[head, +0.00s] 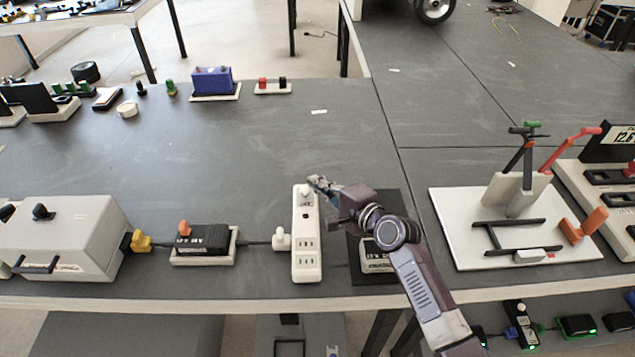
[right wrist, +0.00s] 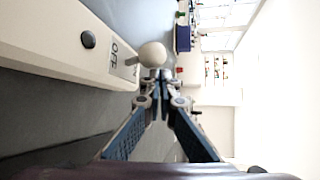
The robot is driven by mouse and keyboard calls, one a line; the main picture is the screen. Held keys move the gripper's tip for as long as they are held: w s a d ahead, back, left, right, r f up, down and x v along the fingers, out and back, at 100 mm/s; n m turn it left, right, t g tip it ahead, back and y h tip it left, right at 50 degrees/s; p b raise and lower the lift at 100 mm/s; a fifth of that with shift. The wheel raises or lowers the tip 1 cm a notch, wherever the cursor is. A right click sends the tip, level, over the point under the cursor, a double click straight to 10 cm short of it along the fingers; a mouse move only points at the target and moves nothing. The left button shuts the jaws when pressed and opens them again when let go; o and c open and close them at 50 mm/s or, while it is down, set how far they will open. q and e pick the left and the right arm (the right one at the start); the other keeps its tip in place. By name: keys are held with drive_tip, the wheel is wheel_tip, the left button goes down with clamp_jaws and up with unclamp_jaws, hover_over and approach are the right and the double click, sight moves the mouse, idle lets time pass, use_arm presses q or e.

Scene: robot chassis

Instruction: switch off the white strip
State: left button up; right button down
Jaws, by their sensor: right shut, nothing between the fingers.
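The white strip (head: 307,268) lies lengthwise on the dark table, with sockets on its near half. In the right wrist view the strip (right wrist: 50,38) fills the upper left and bears an OFF label (right wrist: 122,58) and a dark round button. A white ball-ended switch lever (right wrist: 152,54) stands out next to the label. My right gripper (head: 316,181) is at the strip's far end, shut and empty. In the right wrist view its fingertips (right wrist: 166,75) are close beside the ball; I cannot tell whether they touch. My left gripper is not in view.
A white plug (head: 281,239) sits at the strip's left side, its cord leading to a black adapter (head: 203,239). A grey box (head: 75,235) stands farther left. A white board with levers (head: 450,225) lies to the right.

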drive_tip(key=v, duration=1.2)
idle(0.4)
